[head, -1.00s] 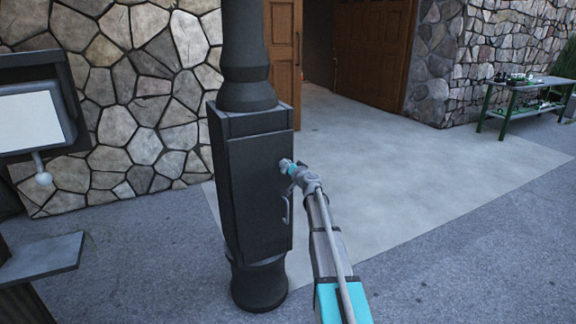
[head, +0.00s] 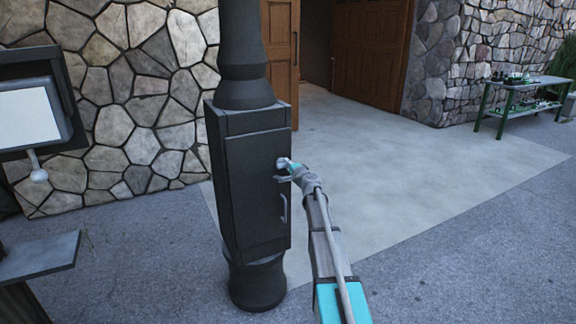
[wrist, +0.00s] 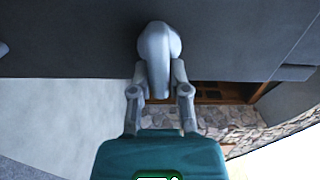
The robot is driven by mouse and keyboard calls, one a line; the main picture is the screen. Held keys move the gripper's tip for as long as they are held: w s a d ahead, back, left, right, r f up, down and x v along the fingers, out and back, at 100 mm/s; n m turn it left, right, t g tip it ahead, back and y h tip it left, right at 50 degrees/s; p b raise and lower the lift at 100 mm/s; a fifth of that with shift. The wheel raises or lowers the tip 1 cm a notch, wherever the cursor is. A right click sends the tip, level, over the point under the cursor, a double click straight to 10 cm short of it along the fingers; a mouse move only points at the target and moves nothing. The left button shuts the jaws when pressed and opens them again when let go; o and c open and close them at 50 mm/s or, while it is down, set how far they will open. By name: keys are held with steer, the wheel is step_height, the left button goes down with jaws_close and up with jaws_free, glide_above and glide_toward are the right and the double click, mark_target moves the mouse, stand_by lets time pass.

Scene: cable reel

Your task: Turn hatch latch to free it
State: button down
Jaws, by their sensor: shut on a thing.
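The hatch (head: 258,190) is a dark panel on the boxy part of a black post, and it looks closed. A grey bar handle (head: 284,208) is on its right side. The latch (wrist: 158,55) is a light grey rounded knob with a lever, seen at the top middle of the wrist view against the dark hatch face. My gripper (head: 283,171) is at the upper right of the hatch, above the handle. In the wrist view my gripper (wrist: 160,85) has its fingers on both sides of the latch lever, shut on it. The latch is mostly hidden in the head view.
A grey shelf (head: 38,262) and a framed white panel (head: 28,118) stand at the left. A stone wall (head: 120,90) is behind the post. Paving to the right is clear up to a green table (head: 535,84) with small items.

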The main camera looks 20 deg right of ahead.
steer(key=shift+m, duration=0.5)
steer(key=c, duration=0.6)
jaws_free()
steer(key=shift+f, duration=0.1)
steer(key=shift+s, duration=0.1)
steer(key=s, duration=1.1)
steer(key=shift+s+d, duration=0.2)
steer(key=shift+s, duration=0.2)
